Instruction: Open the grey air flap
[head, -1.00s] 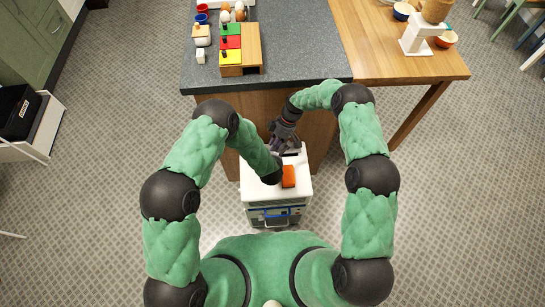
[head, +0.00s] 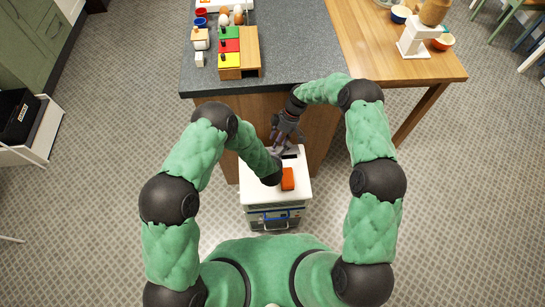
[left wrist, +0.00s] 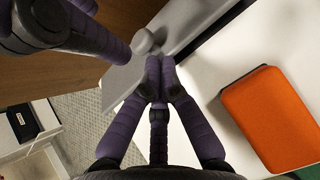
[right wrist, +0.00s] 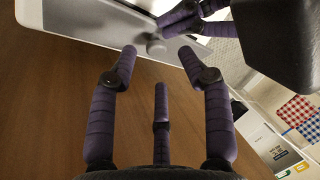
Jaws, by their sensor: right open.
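The grey air flap (left wrist: 185,28) has a small round grey knob (left wrist: 145,41) and stands tilted up beside a dark slot in the white top of a cabinet (head: 257,188). The flap also shows in the right wrist view (right wrist: 120,20). My left gripper (left wrist: 160,62) has its fingertips together at the flap, close to the knob. I see nothing clearly between them; whether they touch the flap I cannot tell. My right gripper (head: 288,139) is open and empty beside the flap. In the right wrist view its spread fingers (right wrist: 158,72) are short of the knob.
An orange block (head: 288,179) lies on the cabinet top near the slot. A grey counter (head: 300,62) with a wooden side stands just behind the cabinet, close to both grippers. A wooden table (head: 400,62) joins it at the right. Patterned floor is free around the cabinet.

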